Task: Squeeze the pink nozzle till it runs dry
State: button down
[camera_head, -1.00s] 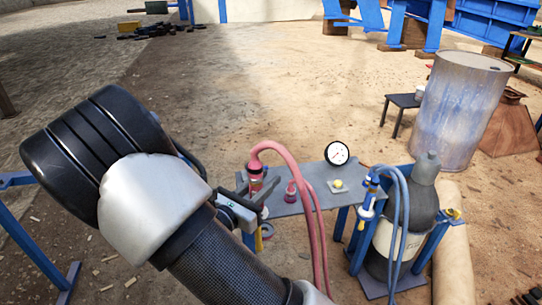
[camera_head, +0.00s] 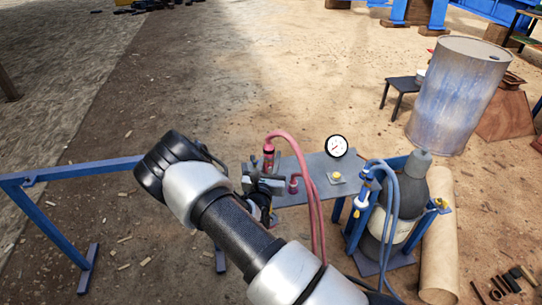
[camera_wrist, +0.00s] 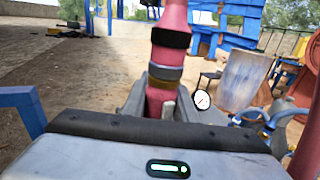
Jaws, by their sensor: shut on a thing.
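The pink nozzle (camera_head: 268,157) stands upright at the left end of a small grey table, with a pink hose curving from its top. In the wrist view the nozzle (camera_wrist: 172,40) rises between my fingers, with dark, grey and brass bands around it. My gripper (camera_wrist: 160,103) is shut on the nozzle's lower body. In the head view my gripper (camera_head: 263,182) partly covers the nozzle's lower part. The nozzle's outlet is hidden, and I cannot see whether anything flows from it.
The grey table (camera_head: 318,165) also bears a round gauge (camera_head: 336,146) and a yellow button (camera_head: 337,176). A grey cylinder (camera_head: 408,195) with blue hoses stands to the right. A blue frame (camera_head: 75,170) stands at left. A rusty drum (camera_head: 457,95) stands at back right.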

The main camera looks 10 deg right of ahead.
jog(key=shift+r, duration=0.1)
notch_tip(320, 180, down, 21)
jog(key=b, duration=1.3)
jog(key=shift+r+b, duration=0.2)
jog(key=shift+b, duration=0.2)
dwell(0.3)
jog(key=c, duration=1.4)
grip_release()
jog(key=shift+o, duration=0.2)
jog(key=shift+s, duration=0.1)
jog(key=p+v, duration=0.2)
jog(key=v, duration=1.5)
jog(key=shift+s+a, duration=0.1)
jog(key=shift+s, duration=0.05)
